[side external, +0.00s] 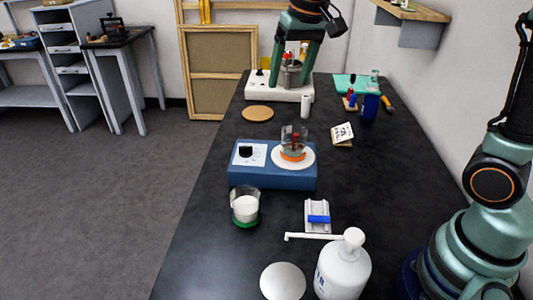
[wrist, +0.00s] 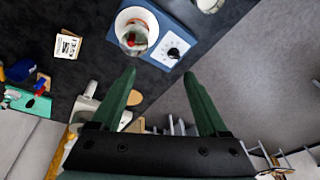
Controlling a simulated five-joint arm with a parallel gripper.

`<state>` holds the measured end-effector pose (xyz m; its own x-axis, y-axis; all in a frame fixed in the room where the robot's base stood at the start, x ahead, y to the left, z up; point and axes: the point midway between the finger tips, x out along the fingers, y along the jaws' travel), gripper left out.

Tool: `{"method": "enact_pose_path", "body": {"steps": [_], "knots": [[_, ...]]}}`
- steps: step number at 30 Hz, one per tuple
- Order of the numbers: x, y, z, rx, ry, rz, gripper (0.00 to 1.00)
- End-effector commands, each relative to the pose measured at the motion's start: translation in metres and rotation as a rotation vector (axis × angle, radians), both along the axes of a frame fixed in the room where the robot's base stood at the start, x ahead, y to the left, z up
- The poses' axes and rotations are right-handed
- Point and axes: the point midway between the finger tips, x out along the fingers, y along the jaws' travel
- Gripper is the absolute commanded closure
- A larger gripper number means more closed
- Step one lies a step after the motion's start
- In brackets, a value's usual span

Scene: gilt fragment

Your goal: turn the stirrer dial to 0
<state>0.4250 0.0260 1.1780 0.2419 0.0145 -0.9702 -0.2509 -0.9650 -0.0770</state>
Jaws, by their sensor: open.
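The stirrer is a blue box (side external: 272,179) in the middle of the bench, with a round white plate (side external: 309,160) on its right. Its black dial (side external: 245,152) sits on a white panel at the left; its setting is too small to read. A glass beaker (side external: 294,138) with something red and orange stands on the plate. In the wrist view the dial (wrist: 173,53) shows beyond the fingertips, beside the beaker (wrist: 132,40). My gripper (side external: 290,82) is open and empty, well behind the stirrer in the side view. Both green fingers (wrist: 160,73) are apart and clear of the dial.
A white-based device (side external: 278,92) stands at the back by my gripper. A cork disc (side external: 258,113), a printed card (side external: 343,132) and a blue cup (side external: 370,107) lie around. A beaker of white powder (side external: 245,206) and a white wash bottle (side external: 343,269) stand in front of the stirrer.

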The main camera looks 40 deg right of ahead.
Motion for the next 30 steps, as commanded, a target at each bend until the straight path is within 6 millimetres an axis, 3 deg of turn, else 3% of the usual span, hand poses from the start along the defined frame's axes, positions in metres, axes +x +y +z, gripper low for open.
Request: {"method": "enact_pose_path", "body": {"steps": [3, 9, 15, 26, 30], "knots": [[0.031, 0.008, -0.013, 0.010, 0.057, -0.049, 0.22], [0.075, 0.022, -0.042, 0.019, 0.142, -0.138, 0.22], [0.104, 0.034, -0.078, 0.019, 0.211, -0.216, 0.22], [0.116, 0.040, -0.106, 0.017, 0.248, -0.261, 0.22], [0.115, 0.040, -0.125, 0.015, 0.250, -0.260, 0.22]]}}
